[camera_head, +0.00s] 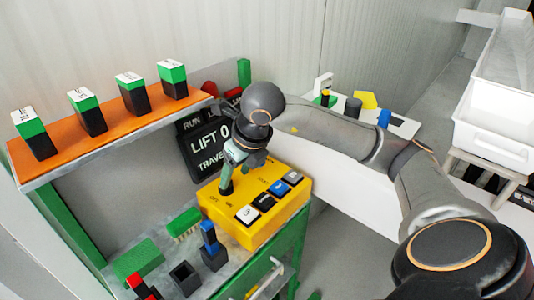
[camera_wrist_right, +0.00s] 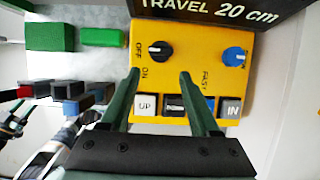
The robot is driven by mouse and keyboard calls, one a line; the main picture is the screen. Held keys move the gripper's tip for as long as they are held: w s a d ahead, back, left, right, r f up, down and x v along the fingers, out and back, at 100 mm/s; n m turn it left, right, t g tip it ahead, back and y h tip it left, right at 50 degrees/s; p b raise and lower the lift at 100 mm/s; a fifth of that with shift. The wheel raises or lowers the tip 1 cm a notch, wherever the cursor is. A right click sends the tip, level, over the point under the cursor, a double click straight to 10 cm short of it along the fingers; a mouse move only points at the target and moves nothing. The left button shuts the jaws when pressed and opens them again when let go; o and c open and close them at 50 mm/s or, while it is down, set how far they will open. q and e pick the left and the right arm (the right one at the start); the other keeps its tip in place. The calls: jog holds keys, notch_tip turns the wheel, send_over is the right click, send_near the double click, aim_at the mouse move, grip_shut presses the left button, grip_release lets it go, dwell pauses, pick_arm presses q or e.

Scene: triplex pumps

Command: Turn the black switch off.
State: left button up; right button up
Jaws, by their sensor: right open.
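The black switch (camera_wrist_right: 160,50) is a round knob on a yellow control box (camera_wrist_right: 205,75), with OFF and ON printed beside it. A small white mark shows on the knob's left side in the wrist view; I cannot tell its exact setting. My right gripper (camera_wrist_right: 160,77) is open, its green fingers reaching over the box toward the knob, with nothing visible between them. In the head view my right gripper (camera_head: 235,160) is above the left part of the yellow box (camera_head: 270,222), at the black switch (camera_head: 226,187). Contact cannot be told.
A blue knob (camera_wrist_right: 235,55) and a row of push buttons (camera_head: 267,200) share the box. A black LIFT display (camera_head: 209,143) stands behind it. Green blocks (camera_head: 137,258) and small bins lie to the left. An orange shelf (camera_head: 105,130) holds several green-topped blocks.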

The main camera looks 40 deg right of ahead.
jog(key=s+b, duration=0.1)
jog(key=s, duration=0.4)
jog(key=s+b, duration=0.1)
jog(key=s, duration=0.2)
jog(key=shift+s+d+f+b, duration=0.1)
jog(key=shift+s+d+b, duration=0.2)
jog(key=shift+s+d, duration=0.05)
jog(key=shift+s, duration=0.65)
jog(key=shift+s, duration=0.1)
